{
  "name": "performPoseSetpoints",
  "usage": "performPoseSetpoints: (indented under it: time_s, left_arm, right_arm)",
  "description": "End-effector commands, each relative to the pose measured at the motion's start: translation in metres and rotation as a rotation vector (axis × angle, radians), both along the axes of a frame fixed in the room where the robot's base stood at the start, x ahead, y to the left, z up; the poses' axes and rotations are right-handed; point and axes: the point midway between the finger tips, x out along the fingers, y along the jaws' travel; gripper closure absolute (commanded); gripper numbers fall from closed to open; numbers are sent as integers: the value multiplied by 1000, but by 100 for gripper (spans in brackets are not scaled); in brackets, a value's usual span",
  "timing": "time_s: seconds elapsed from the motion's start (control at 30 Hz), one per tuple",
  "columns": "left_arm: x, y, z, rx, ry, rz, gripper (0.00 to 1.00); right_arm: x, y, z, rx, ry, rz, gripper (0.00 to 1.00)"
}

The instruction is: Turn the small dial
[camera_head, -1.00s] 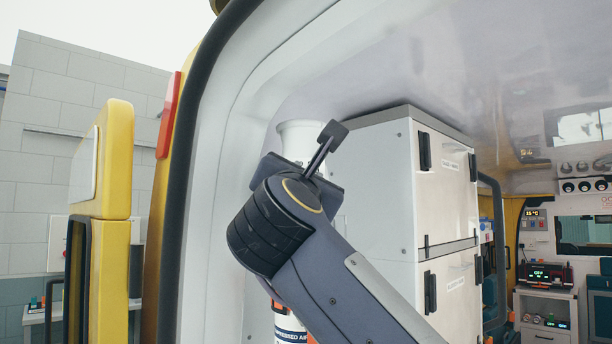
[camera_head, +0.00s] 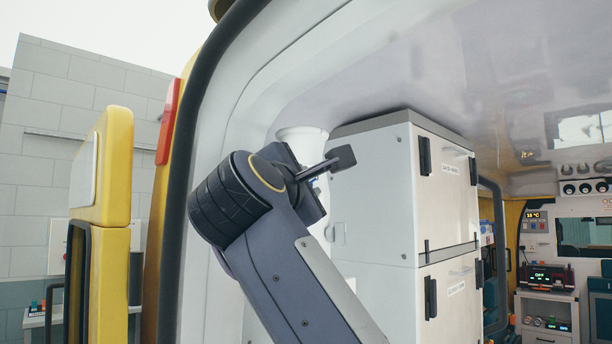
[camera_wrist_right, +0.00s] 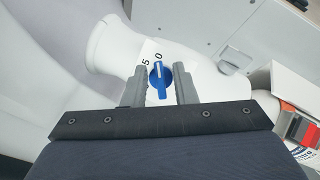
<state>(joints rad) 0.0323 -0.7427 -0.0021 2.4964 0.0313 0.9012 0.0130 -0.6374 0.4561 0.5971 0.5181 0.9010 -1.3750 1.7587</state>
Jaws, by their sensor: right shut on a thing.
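The small dial (camera_wrist_right: 158,80) is a blue knob with a white pointer line on a white cylinder neck, with a "0" and a "5" printed beside it. The white line points roughly toward the "0". In the head view my right arm and wrist cover most of the white cylinder (camera_head: 302,134), and the dial cannot be clearly made out. My left gripper is in neither view.
A white cabinet (camera_head: 372,185) with black latches stands just right of the cylinder. The yellow door frame (camera_head: 112,160) is at the left. In the wrist view a red and grey block (camera_wrist_right: 297,128) lies at the right. The vehicle interior is open further right.

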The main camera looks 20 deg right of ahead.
Motion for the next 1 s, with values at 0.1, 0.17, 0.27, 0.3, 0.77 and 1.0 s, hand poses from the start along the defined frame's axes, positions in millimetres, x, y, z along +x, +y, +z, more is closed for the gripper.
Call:
performPoseSetpoints:
  time_s: [0.1, 0.17, 0.27, 0.3, 0.77, 1.0]
  left_arm:
    - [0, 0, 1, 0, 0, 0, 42]
    - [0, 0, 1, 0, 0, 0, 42]
    - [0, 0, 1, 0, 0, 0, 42]
    - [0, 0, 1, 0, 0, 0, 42]
    - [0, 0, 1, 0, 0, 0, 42]
    - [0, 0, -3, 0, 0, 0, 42]
  right_arm:
    - [0, 4, 4, -5, -12, 12, 98]
    - [0, 4, 4, -5, -12, 11, 98]
    - [0, 4, 4, -6, -12, 11, 98]
    - [0, 4, 4, -6, -12, 11, 98]
    - [1, 3, 3, -6, -9, 10, 70]
    - [-5, 9, 0, -6, -8, 11, 70]
